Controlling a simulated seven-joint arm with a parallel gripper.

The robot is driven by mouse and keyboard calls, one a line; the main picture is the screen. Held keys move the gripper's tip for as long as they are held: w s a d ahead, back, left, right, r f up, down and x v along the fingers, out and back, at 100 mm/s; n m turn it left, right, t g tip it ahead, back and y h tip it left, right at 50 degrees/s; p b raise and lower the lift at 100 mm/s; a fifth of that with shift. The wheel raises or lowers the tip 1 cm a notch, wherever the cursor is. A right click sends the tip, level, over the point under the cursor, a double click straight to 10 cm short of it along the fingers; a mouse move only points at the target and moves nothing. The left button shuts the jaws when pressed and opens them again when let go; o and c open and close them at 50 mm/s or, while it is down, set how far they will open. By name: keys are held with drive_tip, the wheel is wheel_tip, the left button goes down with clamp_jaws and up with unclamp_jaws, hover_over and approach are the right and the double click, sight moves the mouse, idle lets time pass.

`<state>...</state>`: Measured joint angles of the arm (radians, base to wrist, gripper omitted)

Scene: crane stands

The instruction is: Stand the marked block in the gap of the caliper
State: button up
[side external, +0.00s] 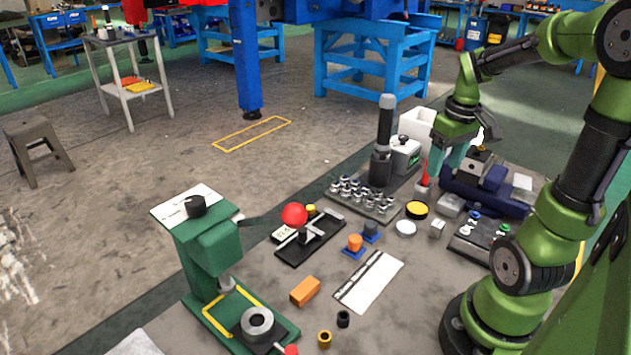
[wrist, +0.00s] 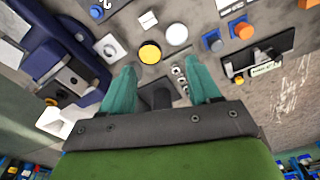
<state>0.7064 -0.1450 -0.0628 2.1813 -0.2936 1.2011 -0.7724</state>
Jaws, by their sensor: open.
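My gripper (side external: 447,168) is open and empty, above the right part of the bench beside the blue vise. Its two teal fingers (wrist: 160,74) stand wide apart in the wrist view. A small pale block (side external: 437,229) stands near the white disc; it also shows in the wrist view (wrist: 148,20). It may be the marked block, but its marking is too small to read. A black-based tool with a silver bar and a label (side external: 291,251) looks like the caliper. It shows in the wrist view (wrist: 262,68) at the right. Its gap is not clear.
A tall dark post (side external: 384,140) rises behind a rack of metal pieces (side external: 360,196). A yellow disc (side external: 417,209), a white disc (side external: 405,228) and a blue vise (side external: 480,192) are nearby. A green press with a red ball lever (side external: 294,215) stands left. An orange block (side external: 305,291) lies in front.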

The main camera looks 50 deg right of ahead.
sight(438, 223)
drive_tip(key=f+n, duration=0.1)
drive_tip(key=f, duration=0.4)
drive_tip(key=s+d+f+n, duration=0.1)
drive_tip(key=f, duration=0.5)
drive_tip(key=f+n+g, duration=0.1)
drive_tip(key=f+n, duration=0.1)
drive_tip(key=f, duration=0.3)
drive_tip(key=shift+s+d+f, duration=0.2)
drive_tip(key=shift+s+f, duration=0.1)
clamp_jaws()
